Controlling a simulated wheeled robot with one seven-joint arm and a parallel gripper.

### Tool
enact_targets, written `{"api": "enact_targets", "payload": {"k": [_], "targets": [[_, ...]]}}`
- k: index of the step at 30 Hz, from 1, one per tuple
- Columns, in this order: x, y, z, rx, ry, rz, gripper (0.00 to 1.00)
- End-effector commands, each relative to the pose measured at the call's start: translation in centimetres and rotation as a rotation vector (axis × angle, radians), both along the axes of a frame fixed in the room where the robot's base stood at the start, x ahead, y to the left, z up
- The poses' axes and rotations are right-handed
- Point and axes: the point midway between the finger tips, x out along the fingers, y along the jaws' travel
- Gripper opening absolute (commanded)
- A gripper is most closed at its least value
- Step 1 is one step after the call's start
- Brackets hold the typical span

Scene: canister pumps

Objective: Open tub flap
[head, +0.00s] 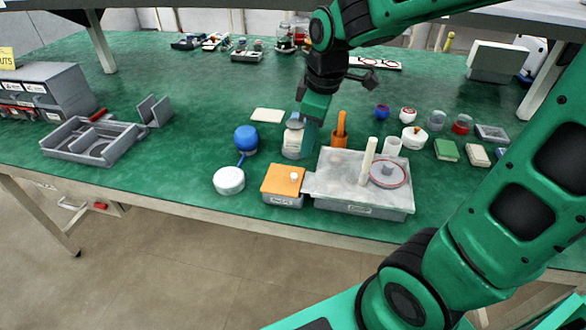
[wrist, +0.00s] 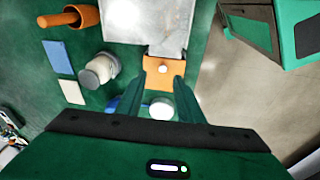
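The small grey tub (head: 283,200) stands at the table's front edge, with an orange flap (head: 277,181) lying flat over its top. A white knob (head: 294,176) sits on the flap. In the wrist view the orange flap (wrist: 152,82) and its knob (wrist: 163,69) show ahead, between the fingers in the picture. My gripper (wrist: 159,84) is open and empty, its two green fingers spread apart. In the head view my gripper (head: 309,138) points down above the table, behind the tub and close to the glass jar; its fingertips are apart from the flap.
A large grey box (head: 335,170) with a rod and ring on top adjoins the tub's right.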

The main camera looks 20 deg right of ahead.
Motion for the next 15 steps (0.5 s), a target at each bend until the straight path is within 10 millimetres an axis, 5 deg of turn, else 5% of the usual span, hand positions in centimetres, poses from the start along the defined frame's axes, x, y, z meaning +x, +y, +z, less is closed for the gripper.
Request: {"api": "enact_targets", "payload": {"k": [6,15], "targets": [[2.0,1.6,-0.5,-0.080,0.097,0.491,0.34],[3.1,2.6,-0.9,-0.116,0.159,0.831,0.34]]}}
